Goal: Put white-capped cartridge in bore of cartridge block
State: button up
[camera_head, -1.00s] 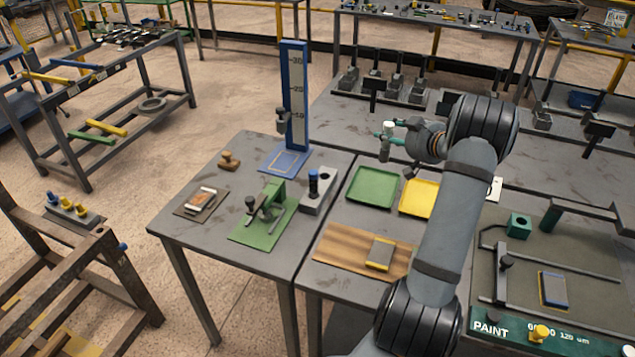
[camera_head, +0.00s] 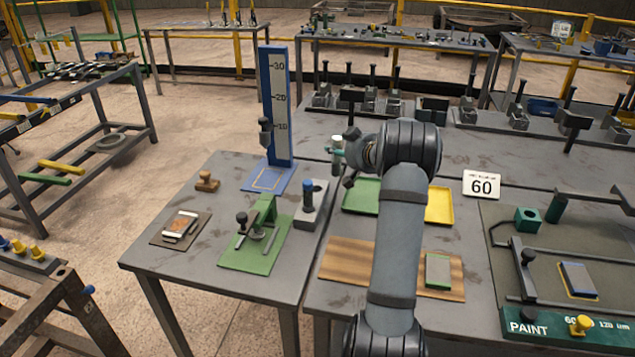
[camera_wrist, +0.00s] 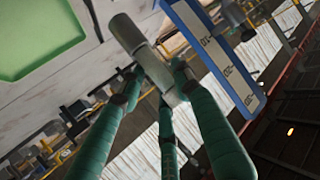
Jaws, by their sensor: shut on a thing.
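My gripper (camera_head: 341,151) is held up in the air above the back of the tables, near the green tray. Its teal fingers are shut on the white-capped cartridge (camera_wrist: 155,70), a pale grey cylinder that sticks out past the fingertips in the wrist view. In the head view the cartridge (camera_head: 337,162) looks roughly upright, with its pale cap on top. The grey cartridge block (camera_head: 308,218) stands on the left table, below and left of my gripper. A blue-capped cartridge (camera_head: 308,193) stands in it, and an open bore (camera_head: 319,187) shows behind that.
A blue height gauge (camera_head: 280,105) stands behind the block. A green fixture (camera_head: 262,225) is left of it. A green tray (camera_head: 361,196) and a yellow tray (camera_head: 439,205) lie right of it. A wooden board (camera_head: 345,262) lies in front of the trays.

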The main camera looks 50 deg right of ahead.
jog(key=shift+w+a+f+b, duration=0.35)
jog(key=shift+w+a+f, duration=0.4)
jog(key=shift+f, duration=0.5)
jog(key=shift+w+a+f+b, duration=0.4)
jog(key=shift+w+a+f, duration=0.25)
jog(key=shift+f, duration=0.55)
jog(key=shift+w+a+f+b, duration=0.35)
jog(key=shift+w+a+f, duration=0.4)
jog(key=shift+f, duration=0.5)
jog(key=shift+d, duration=0.1)
jog(key=shift+f, duration=0.2)
jog(key=o, duration=0.9)
jog(key=shift+o, duration=0.2)
jog(key=shift+r, duration=0.3)
jog(key=v, duration=1.1)
jog(key=shift+s+a+b, duration=0.2)
jog(key=shift+s+b, duration=0.15)
jog(key=shift+b, duration=0.05)
